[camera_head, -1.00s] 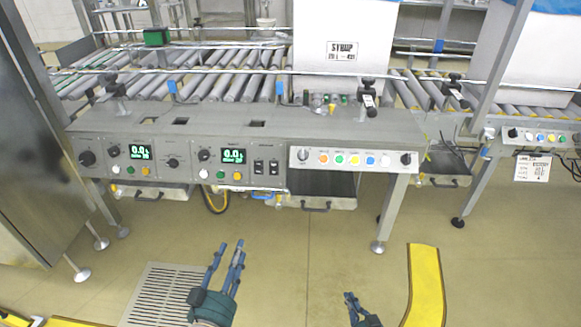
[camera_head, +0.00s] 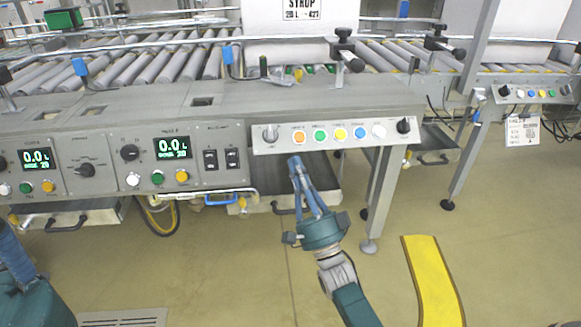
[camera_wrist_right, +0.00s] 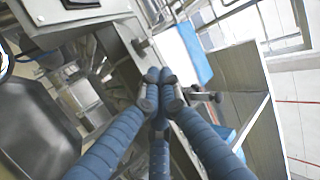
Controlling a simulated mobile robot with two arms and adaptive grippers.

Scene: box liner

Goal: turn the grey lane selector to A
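The grey lane selector (camera_head: 270,134) is a round grey knob at the left end of the pale button panel (camera_head: 330,133) in the head view. Its pointer direction and lettering are too small to read. My right gripper (camera_head: 296,162) is below and slightly right of the knob, apart from it. Its blue fingers point up toward the panel. In the right wrist view its fingertips (camera_wrist_right: 159,88) come together with nothing visible between them. My left gripper (camera_head: 12,262) is partly cut off at the lower left edge, and its fingertips are not clear.
A black knob (camera_head: 403,125) sits at the panel's right end, with coloured buttons between. Two green displays with other knobs are on the grey console (camera_head: 95,150) to the left. A dark tray (camera_head: 300,177) hangs under the panel. A clamp (camera_head: 345,52) stands above it.

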